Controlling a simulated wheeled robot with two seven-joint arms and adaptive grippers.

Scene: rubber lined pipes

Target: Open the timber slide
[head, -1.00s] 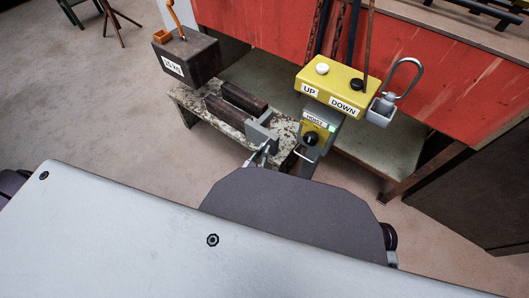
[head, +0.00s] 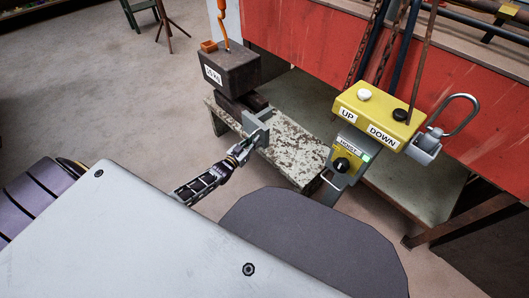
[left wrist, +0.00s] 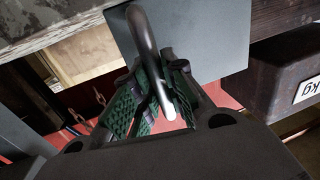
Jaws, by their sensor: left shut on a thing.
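The timber slide has dark timbers (head: 246,102) and a grey end plate (head: 256,127), on a speckled bench. The timbers lie under or against the dark 15 kg block (head: 231,74); the block hides much of them. My left gripper (head: 246,146) is at the plate's near side. In the left wrist view, its green-padded fingers (left wrist: 158,98) are shut on the curved metal handle (left wrist: 146,42) in front of the plate (left wrist: 205,45). The block (left wrist: 286,78) shows at the right there. My right gripper is not in view.
An orange hook (head: 222,22) reaches the block's top. A yellow UP/DOWN box (head: 378,115) and a hoist switch (head: 345,160) stand at the right. A red panel (head: 310,50) rises behind. The bench's right part (head: 300,150) is clear.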

